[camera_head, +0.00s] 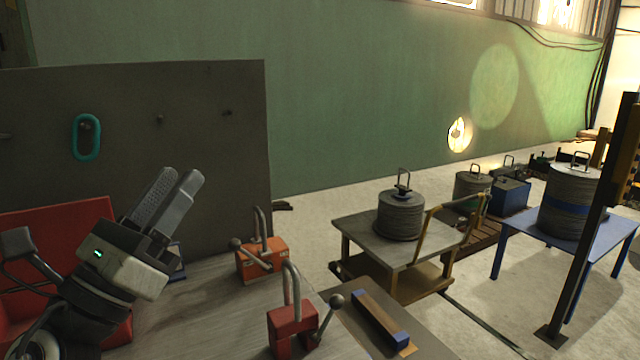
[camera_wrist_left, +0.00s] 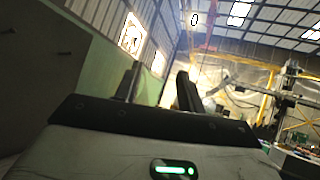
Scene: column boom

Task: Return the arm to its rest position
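My left gripper (camera_head: 179,176) is raised above the left part of the workbench, in front of the grey board. Its two fingers point up and slightly right. In the left wrist view the fingers of my left gripper (camera_wrist_left: 158,76) stand apart with a clear gap and nothing between them. The hand touches nothing that I can see. My right gripper is in neither view.
The grey peg board (camera_head: 190,100) stands behind, with a teal ring (camera_head: 76,137) on a peg. Orange (camera_head: 262,259) and red (camera_head: 293,328) shackle-topped blocks sit on the bench. A cart (camera_head: 385,240) carries a grey cylinder weight (camera_head: 400,215). A dark post (camera_head: 590,240) stands right.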

